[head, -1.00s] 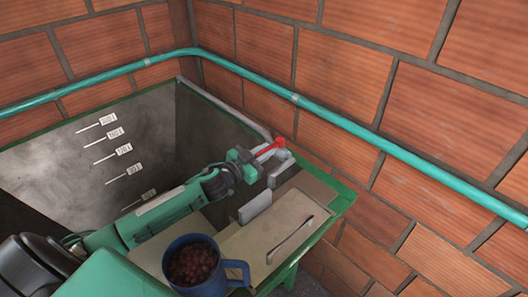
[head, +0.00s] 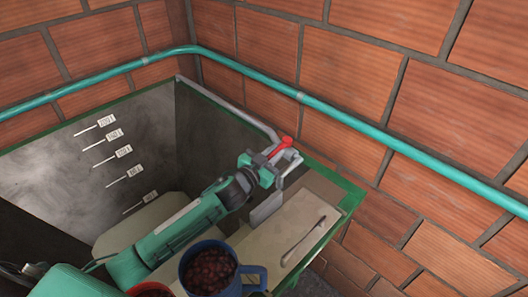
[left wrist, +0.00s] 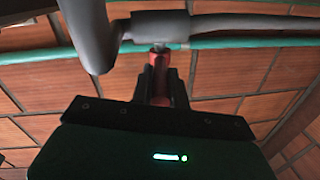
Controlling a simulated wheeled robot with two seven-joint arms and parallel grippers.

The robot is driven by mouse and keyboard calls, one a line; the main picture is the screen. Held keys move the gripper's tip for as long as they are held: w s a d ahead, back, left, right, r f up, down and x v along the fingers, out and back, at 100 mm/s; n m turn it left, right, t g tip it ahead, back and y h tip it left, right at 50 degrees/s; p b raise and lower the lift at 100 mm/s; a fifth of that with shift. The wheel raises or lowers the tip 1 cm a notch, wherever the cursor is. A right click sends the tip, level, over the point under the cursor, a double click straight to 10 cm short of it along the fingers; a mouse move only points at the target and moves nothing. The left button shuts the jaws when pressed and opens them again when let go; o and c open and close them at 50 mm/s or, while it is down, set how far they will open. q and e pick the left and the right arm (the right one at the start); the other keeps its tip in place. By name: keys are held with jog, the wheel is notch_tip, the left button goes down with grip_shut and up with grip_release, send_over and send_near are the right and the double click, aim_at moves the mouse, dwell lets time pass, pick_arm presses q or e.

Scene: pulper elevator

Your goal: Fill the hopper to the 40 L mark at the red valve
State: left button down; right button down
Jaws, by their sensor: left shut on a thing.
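The hopper (head: 150,120) is a dark, open bin with a green rim at the left. A column of level marks runs down its inner wall; the lowest mark (head: 143,200) shows near the arm. A grey pipe (head: 232,106) runs along its back edge to the red valve (head: 283,145). My left gripper (head: 268,164) is shut on the valve's red handle. In the left wrist view the red handle (left wrist: 160,72) stands between the jaws, below the grey pipe (left wrist: 160,25). A pale flat shape lies low in the hopper, partly behind my arm; I cannot tell what it is.
A blue mug (head: 208,268) of dark red cherries stands in front, close to my left arm. A beige board (head: 285,232) with a handle lies at right. Brick walls and a teal pipe (head: 350,124) close the back.

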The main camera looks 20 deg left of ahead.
pick_arm(q)
jog(key=shift+f, duration=0.2)
jog(key=c, duration=1.4)
grip_release()
jog(key=shift+a+r, duration=0.1)
jog(key=shift+o, duration=0.2)
pick_arm(e)
jog(key=shift+s+d, duration=0.1)
jog(key=shift+d, duration=0.55)
pick_arm(q)
jog(key=shift+s, duration=0.1)
pick_arm(e)
jog(key=shift+a+f, duration=0.1)
